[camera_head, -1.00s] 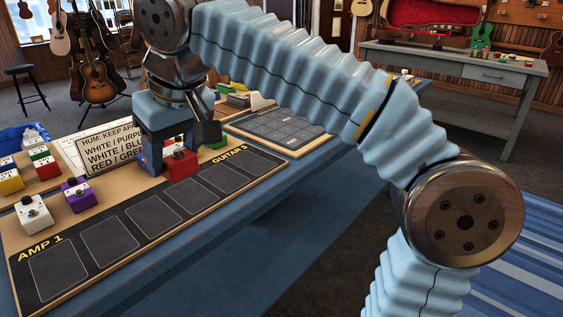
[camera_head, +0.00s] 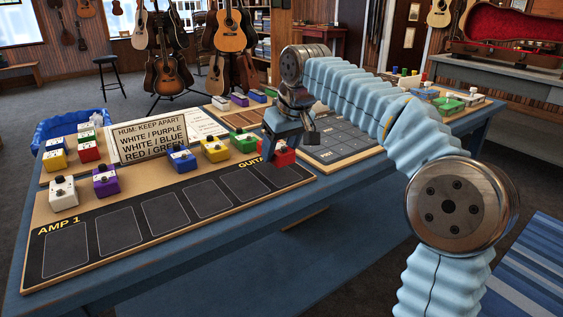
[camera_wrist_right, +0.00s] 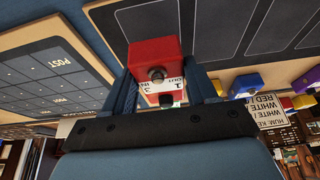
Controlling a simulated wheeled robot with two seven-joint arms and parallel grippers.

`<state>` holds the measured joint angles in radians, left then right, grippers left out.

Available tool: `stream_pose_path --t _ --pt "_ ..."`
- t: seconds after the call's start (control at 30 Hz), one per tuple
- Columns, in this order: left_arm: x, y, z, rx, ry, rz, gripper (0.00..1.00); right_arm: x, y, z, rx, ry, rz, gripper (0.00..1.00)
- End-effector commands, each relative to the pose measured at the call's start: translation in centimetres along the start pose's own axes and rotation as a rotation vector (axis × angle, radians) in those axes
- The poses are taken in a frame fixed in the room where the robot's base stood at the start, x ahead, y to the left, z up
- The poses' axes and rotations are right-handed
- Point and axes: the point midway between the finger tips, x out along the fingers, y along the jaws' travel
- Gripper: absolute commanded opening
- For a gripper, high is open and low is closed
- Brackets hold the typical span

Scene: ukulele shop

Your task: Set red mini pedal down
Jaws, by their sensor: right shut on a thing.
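My right gripper (camera_head: 285,148) is shut on a red mini pedal (camera_head: 285,157) at the right end of the AMP 1 pedalboard (camera_head: 160,278). The pedal is near the partly covered GUITAR label. In the right wrist view the red pedal (camera_wrist_right: 153,52) sits between the two fingers, its knob and white label facing the camera. The pedalboard has a row of dark outlined slots, and those in view are empty. I cannot tell whether the pedal's underside touches the board. My left gripper is not in view.
Blue (camera_head: 182,158), yellow (camera_head: 213,149) and green (camera_head: 244,140) pedals stand behind the slots, left of my gripper. White (camera_head: 63,193) and purple (camera_head: 105,180) pedals stand at the left. A sign (camera_head: 150,137) stands behind. The POST board (camera_head: 345,148) lies to the right.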

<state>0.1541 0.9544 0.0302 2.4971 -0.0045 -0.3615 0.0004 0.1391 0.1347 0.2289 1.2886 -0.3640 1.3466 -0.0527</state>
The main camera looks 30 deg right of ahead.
Motion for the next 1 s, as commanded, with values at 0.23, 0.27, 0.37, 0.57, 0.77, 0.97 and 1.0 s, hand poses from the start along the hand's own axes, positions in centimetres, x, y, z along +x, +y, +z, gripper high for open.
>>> stream_pose_path --t 0.23,0.27,0.37,0.57,0.77,0.97,1.0 --pt "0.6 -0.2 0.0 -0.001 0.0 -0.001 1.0 3.4 0.5 1.2 0.001 -0.003 0.0 0.22" --pt "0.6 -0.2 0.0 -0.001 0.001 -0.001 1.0 3.5 0.5 1.2 0.001 -0.001 0.0 0.22" --pt "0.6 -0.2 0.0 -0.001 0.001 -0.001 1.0 3.5 0.5 1.2 0.001 0.0 0.0 0.22" --pt "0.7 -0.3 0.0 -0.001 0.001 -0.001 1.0 3.6 0.5 1.3 0.0 -0.001 0.0 0.22" --pt "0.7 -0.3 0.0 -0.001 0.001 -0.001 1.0 3.8 0.5 1.3 0.0 -0.002 0.0 0.77" --pt "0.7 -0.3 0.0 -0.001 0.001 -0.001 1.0 3.8 0.5 1.3 0.0 -0.002 0.0 0.83" --pt "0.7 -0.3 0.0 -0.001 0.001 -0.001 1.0 3.8 0.5 1.3 0.0 -0.002 0.0 0.83"
